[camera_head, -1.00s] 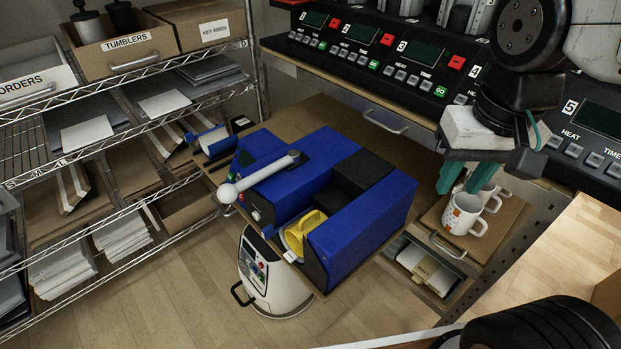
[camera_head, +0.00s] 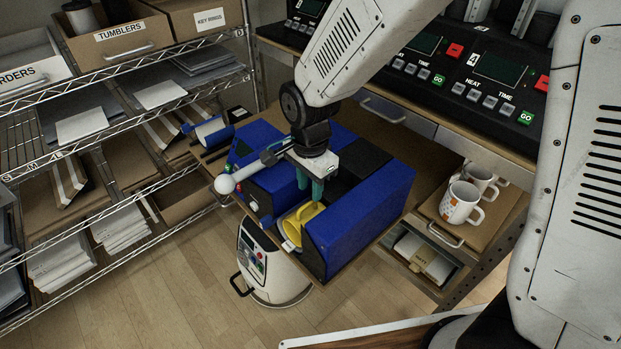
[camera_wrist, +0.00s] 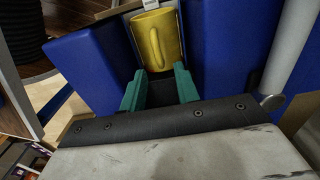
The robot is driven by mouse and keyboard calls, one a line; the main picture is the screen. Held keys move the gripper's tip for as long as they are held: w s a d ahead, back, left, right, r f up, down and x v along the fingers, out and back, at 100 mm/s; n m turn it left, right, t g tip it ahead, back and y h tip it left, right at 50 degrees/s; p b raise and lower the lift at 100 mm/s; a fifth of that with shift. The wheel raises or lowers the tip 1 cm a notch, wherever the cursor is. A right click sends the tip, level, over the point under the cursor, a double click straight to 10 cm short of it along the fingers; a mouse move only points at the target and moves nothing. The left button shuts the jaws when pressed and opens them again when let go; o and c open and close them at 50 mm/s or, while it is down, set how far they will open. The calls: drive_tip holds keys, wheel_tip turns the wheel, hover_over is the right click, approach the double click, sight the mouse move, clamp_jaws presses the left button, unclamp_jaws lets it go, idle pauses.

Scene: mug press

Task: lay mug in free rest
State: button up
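The yellow mug (camera_head: 301,222) lies in the front gap of the blue press (camera_head: 362,222), between its blue side blocks. In the wrist view, the yellow mug (camera_wrist: 157,40) shows its handle upward, just beyond my fingertips. My gripper (camera_head: 311,188), with teal fingers, is over the middle of the press, just behind the mug in the head view. In the wrist view, my gripper (camera_wrist: 160,88) is open, with nothing between its fingers. White patterned mugs (camera_head: 459,206) stand on a wooden drawer top at right. Whether the mug's rest has other free room is hidden by my arm.
The press lever ends in a white ball (camera_head: 224,184) at left. A blue holder with a white cylinder (camera_head: 212,131) sits behind it. A wire shelf (camera_head: 120,155) with papers and boxes stands left. Heat control panels (camera_head: 480,90) line the back right.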

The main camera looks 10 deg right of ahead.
sight(310, 202)
drive_tip(key=shift+f, duration=3.2)
clamp_jaws()
drive_tip(key=shift+r, duration=0.2)
drive_tip(key=s+a, duration=0.7)
drive_tip(key=a, duration=0.4)
drive_tip(key=shift+s, duration=0.3)
drive_tip(key=shift+r, duration=0.1)
drive_tip(key=shift+r, duration=2.5)
